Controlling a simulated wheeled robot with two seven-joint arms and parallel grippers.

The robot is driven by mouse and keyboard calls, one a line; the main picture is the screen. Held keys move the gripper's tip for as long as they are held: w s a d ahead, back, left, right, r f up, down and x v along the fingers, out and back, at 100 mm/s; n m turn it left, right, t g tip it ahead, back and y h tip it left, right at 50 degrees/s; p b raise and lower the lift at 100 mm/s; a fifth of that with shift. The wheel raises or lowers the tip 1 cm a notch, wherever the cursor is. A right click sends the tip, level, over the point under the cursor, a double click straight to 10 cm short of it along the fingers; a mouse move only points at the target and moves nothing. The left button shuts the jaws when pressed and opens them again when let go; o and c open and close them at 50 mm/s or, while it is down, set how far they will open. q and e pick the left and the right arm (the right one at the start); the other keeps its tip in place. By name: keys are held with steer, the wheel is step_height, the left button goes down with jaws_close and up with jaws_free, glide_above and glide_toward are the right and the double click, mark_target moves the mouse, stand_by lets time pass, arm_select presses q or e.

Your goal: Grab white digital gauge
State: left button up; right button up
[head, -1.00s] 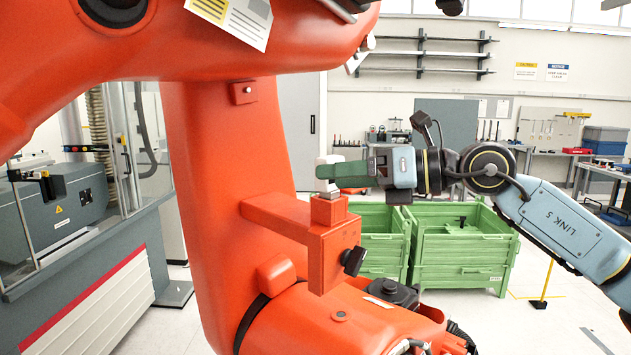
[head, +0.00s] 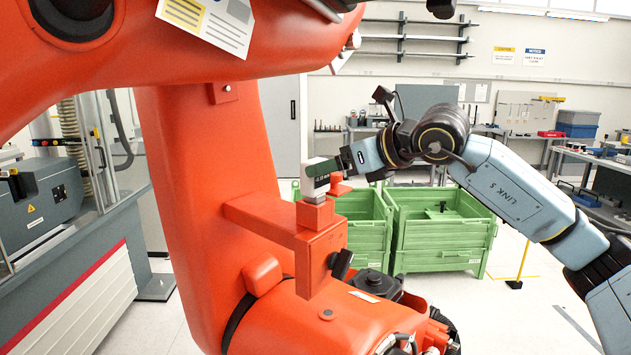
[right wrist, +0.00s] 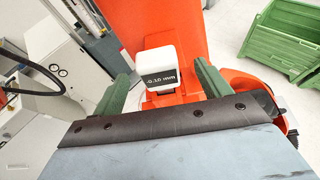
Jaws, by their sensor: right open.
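The white digital gauge (head: 316,179) sits upright on a small orange block on the orange bracket (head: 322,243) of the large orange machine. In the right wrist view the gauge (right wrist: 160,68) shows a dark display with white digits. My right gripper (right wrist: 161,88) is open, with its green fingers on either side of the gauge and gaps showing on both sides. In the head view my right gripper (head: 335,167) comes in from the right at the gauge, and one finger is seen beside it. My left gripper is not in view.
The large orange machine (head: 212,190) fills the left and middle, close around the gauge. Green bins (head: 445,235) stand on the floor behind, to the right. A grey testing cabinet (head: 75,270) stands at the left. Workbenches line the back wall.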

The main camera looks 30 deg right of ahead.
steer(key=p+x, duration=0.2)
steer(key=x, duration=0.3)
steer(key=shift+a+r, duration=0.1)
steer(key=shift+a, duration=0.1)
steer(key=shift+s, duration=0.1)
steer(key=c, duration=1.2)
steer(key=shift+c, duration=0.2)
steer(key=shift+r, duration=0.15)
